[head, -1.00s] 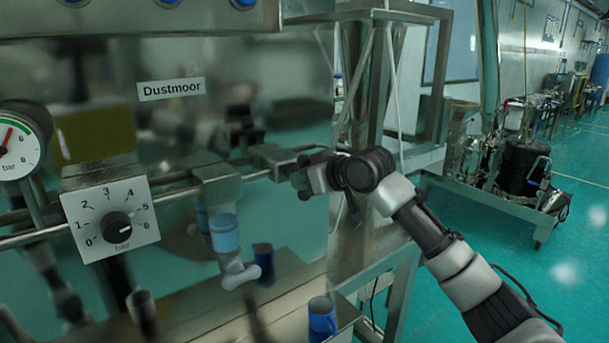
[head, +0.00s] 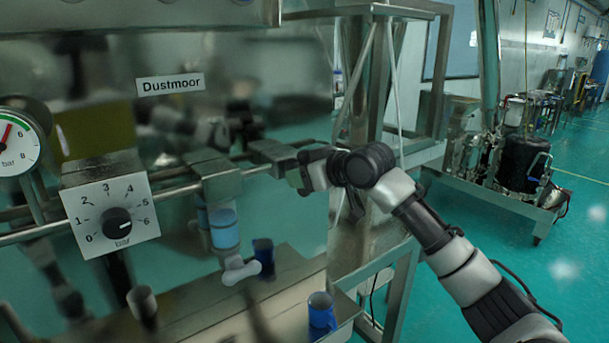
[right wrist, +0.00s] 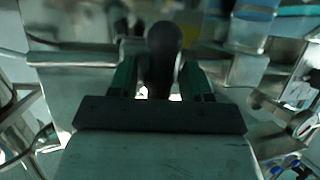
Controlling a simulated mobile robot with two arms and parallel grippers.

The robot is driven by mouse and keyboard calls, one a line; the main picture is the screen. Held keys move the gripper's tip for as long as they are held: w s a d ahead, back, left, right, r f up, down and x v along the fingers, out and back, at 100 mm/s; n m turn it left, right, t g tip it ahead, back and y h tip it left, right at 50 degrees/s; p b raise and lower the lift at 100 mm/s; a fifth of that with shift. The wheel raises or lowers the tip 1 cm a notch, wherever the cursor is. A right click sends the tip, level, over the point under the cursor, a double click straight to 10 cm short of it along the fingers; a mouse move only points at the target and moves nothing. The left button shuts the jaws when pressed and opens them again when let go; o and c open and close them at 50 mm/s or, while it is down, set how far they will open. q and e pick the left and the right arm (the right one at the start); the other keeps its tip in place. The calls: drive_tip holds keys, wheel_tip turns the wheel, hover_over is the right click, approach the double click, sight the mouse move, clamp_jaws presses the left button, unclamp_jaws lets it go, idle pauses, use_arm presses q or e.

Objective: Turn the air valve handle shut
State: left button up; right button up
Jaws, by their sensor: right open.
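A dark, rounded handle (right wrist: 164,48) stands between the two green fingers of my right gripper in the right wrist view. I take it for the air valve handle; contact with the fingers cannot be made out. In the head view my right gripper (head: 297,178) is open at the right end of the metal pipe, beside a grey valve block (head: 270,151). There the gripper and wrist hide the handle, so its angle is unclear. My left gripper is not clearly in view.
A dial panel marked in bar (head: 110,213) and a pressure gauge (head: 14,145) are at the left. A filter with a blue bowl (head: 224,228) hangs from the pipe. A blue mug (head: 321,311) stands on the ledge below. Green floor is open at the right.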

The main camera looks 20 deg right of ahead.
drive_tip(key=shift+s+d+r, duration=0.1)
drive_tip(key=shift+s+d, duration=0.1)
drive_tip(key=shift+s, duration=0.1)
drive_tip(key=b+v, duration=0.4)
drive_tip(key=v, duration=0.6)
drive_tip(key=shift+b, duration=0.3)
